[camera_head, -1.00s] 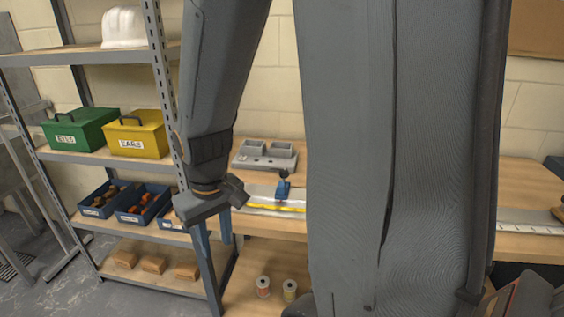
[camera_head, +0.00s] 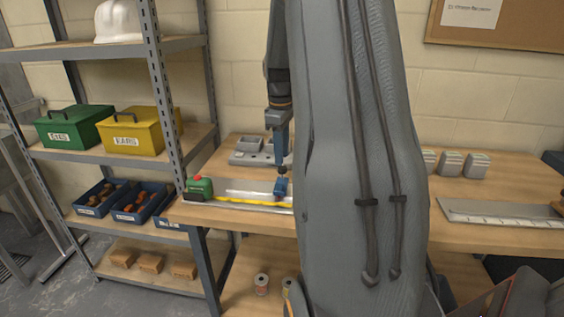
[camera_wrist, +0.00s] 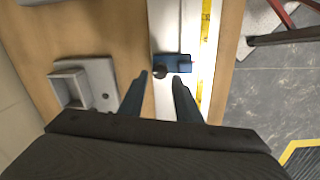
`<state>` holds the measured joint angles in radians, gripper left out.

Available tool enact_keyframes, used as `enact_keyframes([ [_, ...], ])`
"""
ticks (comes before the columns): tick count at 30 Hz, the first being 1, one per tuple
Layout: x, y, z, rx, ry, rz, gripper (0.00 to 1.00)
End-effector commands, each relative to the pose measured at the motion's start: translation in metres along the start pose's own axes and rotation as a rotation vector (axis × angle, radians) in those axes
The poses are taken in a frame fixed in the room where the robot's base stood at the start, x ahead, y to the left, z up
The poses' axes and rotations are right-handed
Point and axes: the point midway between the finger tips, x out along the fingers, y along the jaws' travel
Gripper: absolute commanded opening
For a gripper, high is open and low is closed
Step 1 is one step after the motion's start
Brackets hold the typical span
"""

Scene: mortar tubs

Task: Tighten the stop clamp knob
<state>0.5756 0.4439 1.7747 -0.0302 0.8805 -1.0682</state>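The stop clamp is a small blue block (camera_head: 281,187) on a pale rail (camera_head: 240,196) with a yellow measuring strip on the bench; it also shows in the wrist view (camera_wrist: 180,62). Its small dark knob (camera_wrist: 159,72) sits at the block's left side in the wrist view. My gripper (camera_head: 281,163) points down just above the clamp in the head view. In the wrist view my gripper (camera_wrist: 161,77) is open, with its two blue fingers apart and the knob in line with the gap. I cannot tell whether a finger touches the knob.
A grey tray with square cups (camera_head: 258,152) stands behind the rail, and a green and red object (camera_head: 199,188) sits at its left end. A metal shelf (camera_head: 165,95) with boxes stands left. Several grey containers (camera_head: 450,163) and another rail (camera_head: 500,213) are right.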

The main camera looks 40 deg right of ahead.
Motion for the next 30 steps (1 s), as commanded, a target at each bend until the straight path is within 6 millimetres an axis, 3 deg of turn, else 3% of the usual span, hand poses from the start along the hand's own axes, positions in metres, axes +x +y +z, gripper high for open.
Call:
enact_keyframes([
  [9,0.037,-0.001,0.0,0.0,0.0,-0.001,0.31],
  [19,0.041,-0.001,-0.001,0.001,0.001,0.001,0.31],
  [24,0.041,-0.001,-0.001,0.001,0.001,0.001,0.02],
  [30,0.04,-0.001,-0.001,0.008,0.0,0.001,0.0],
])
